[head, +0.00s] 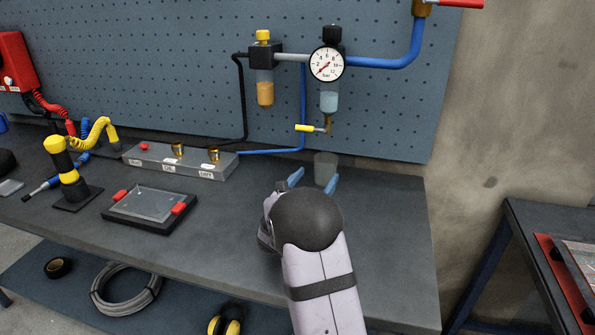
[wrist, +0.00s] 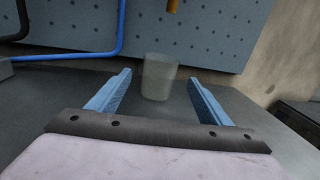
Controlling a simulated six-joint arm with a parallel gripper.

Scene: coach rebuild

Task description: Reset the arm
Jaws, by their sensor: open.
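My gripper (head: 312,182) is low over the right part of the dark workbench (head: 385,240). Its two blue fingers are spread wide with nothing held between them; the wrist view shows them too (wrist: 158,92). A clear grey cup (head: 325,165) stands upright on the bench just beyond the fingertips. In the wrist view the cup (wrist: 158,77) appears centred ahead of the gap between the fingers. My arm hides part of the bench below the gripper.
Above the cup hang a filter bowl with a yellow-handled drain valve (head: 312,128) and a pressure gauge (head: 327,63) on the blue pegboard (head: 400,115). A grey manifold block (head: 180,160), a black tray (head: 150,207) and a yellow-black tool (head: 66,165) stand left. The bench's front right is clear.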

